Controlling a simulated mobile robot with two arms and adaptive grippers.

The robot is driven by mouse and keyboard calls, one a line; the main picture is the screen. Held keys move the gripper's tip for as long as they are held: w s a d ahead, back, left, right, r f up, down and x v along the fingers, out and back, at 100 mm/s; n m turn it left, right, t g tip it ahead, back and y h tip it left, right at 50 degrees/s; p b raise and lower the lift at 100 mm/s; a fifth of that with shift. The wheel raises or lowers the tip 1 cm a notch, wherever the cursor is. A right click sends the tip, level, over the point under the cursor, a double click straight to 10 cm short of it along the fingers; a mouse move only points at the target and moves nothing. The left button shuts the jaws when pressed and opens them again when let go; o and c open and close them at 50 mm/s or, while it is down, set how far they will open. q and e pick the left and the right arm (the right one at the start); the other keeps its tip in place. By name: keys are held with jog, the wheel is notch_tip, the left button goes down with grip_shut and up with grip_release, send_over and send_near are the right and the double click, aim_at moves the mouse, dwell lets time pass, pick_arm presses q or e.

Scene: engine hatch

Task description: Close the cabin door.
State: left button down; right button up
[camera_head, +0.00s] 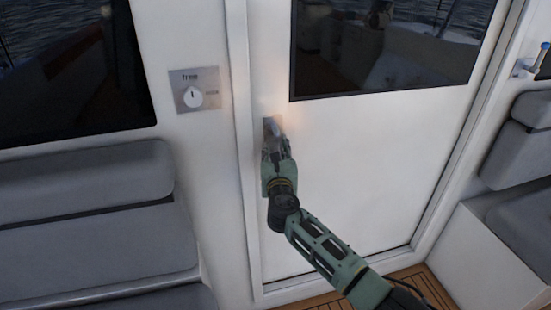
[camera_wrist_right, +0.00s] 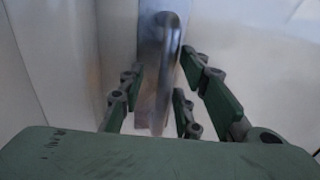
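The white cabin door (camera_head: 360,150) with a dark window (camera_head: 385,45) fills the middle of the head view. It stands in its frame and looks shut or nearly so; I cannot tell if it is latched. A metal handle (camera_head: 272,127) is at the door's left edge. My right gripper (camera_head: 274,143) is at this handle and partly hides it. In the right wrist view the shiny handle (camera_wrist_right: 158,75) stands between the green fingers (camera_wrist_right: 158,100). The fingers look spread, with gaps beside the handle. My left gripper is not in view.
A switch plate with a round knob (camera_head: 193,97) is on the wall left of the door. Grey cushioned seats stand at the left (camera_head: 90,225) and right (camera_head: 515,215). A strip of wooden floor (camera_head: 430,285) shows below the door.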

jog(key=s+d, duration=0.1)
jog(key=s, duration=1)
jog(key=shift+s+d, duration=0.35)
jog(key=shift+s, duration=0.05)
